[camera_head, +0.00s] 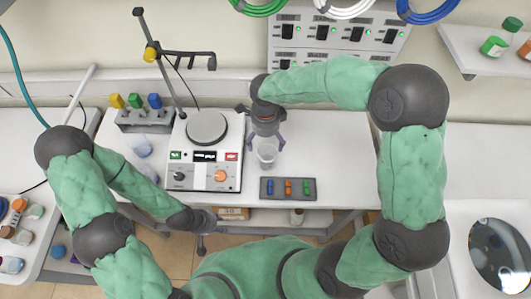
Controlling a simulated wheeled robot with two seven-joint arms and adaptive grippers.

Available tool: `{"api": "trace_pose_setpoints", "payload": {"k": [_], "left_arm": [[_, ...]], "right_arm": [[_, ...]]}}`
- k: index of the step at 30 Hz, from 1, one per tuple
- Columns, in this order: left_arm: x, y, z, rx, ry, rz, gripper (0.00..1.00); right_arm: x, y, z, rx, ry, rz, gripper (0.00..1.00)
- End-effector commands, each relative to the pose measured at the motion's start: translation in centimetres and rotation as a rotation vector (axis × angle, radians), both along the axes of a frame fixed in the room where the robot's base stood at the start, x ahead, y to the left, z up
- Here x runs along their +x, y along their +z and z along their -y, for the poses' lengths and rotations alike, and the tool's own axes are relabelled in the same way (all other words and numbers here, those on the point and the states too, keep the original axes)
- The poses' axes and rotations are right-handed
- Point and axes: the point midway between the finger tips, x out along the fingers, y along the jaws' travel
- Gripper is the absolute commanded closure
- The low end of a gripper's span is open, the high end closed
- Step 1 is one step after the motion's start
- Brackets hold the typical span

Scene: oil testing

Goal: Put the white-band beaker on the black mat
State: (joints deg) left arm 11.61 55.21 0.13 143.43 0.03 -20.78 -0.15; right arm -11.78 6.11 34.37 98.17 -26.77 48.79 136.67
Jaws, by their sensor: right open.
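A clear beaker (266,157) stands on the white table just right of the hot plate; a white band on it is too small to make out for certain. My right gripper (266,141) points down at this beaker from behind, with its fingers spread on either side of its top. Whether they touch it I cannot tell. My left gripper (202,232) hangs at the table's front edge, away from the beaker, and its jaws are not clear. I cannot make out a black mat with certainty.
A hot plate (230,178) with a clamp stand (165,65) stands left of the beaker. A dark tray (309,196) with coloured pieces lies in front of the beaker. More glassware (139,147) and a bottle rack (144,125) stand at left. The table's right part looks clear.

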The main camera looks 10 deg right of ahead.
Motion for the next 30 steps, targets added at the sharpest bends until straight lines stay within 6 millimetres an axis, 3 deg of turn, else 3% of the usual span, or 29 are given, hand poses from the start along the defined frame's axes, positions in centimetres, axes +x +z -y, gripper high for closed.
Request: {"api": "trace_pose_setpoints", "payload": {"k": [7, 14, 24, 30], "left_arm": [[0.0, -0.5, 0.0, 0.0, 0.0, -0.001, 0.6], [0.0, -0.5, 0.0, 0.0, 0.0, 0.0, 0.6], [0.0, -0.8, 0.0, 0.0, 0.0, 0.0, 0.6], [0.0, -0.8, 0.0, 0.0, 0.0, 0.0, 0.6]], "right_arm": [[-0.1, -3.8, 0.1, 0.001, 0.0, -0.004, 0.07], [-0.1, -5.2, 0.1, 0.003, -0.001, -0.002, 0.07], [-0.1, -9.5, 0.6, 0.002, -0.001, -0.005, 0.07], [0.0, -10.1, 0.6, 0.002, 0.0, -0.001, 0.07]]}}
